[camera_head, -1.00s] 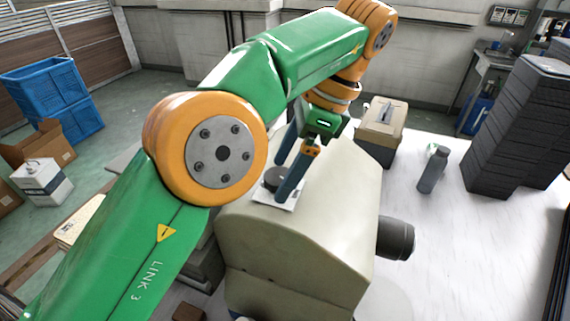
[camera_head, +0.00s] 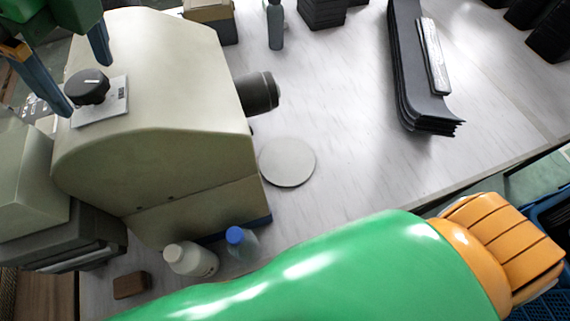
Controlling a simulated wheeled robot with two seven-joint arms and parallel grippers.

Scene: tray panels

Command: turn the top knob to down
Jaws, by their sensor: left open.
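A round black knob (camera_head: 87,86) sits on a small pale plate (camera_head: 112,107) on the sloped top of a beige machine housing (camera_head: 165,75), at the upper left. Its pointing direction is too unclear to read. My left gripper (camera_head: 85,88) comes in from the upper left and is open, one blue-grey finger on each side of the knob in the picture. I cannot tell whether the fingers touch it. My right gripper is out of view.
A black cylinder (camera_head: 258,92) juts from the housing's right side. A grey disc (camera_head: 287,161), white bottle (camera_head: 190,260), blue-capped bottle (camera_head: 240,242) and brown block (camera_head: 131,285) lie nearby. My green arm crosses the bottom. The white table (camera_head: 335,110) is clear in the middle.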

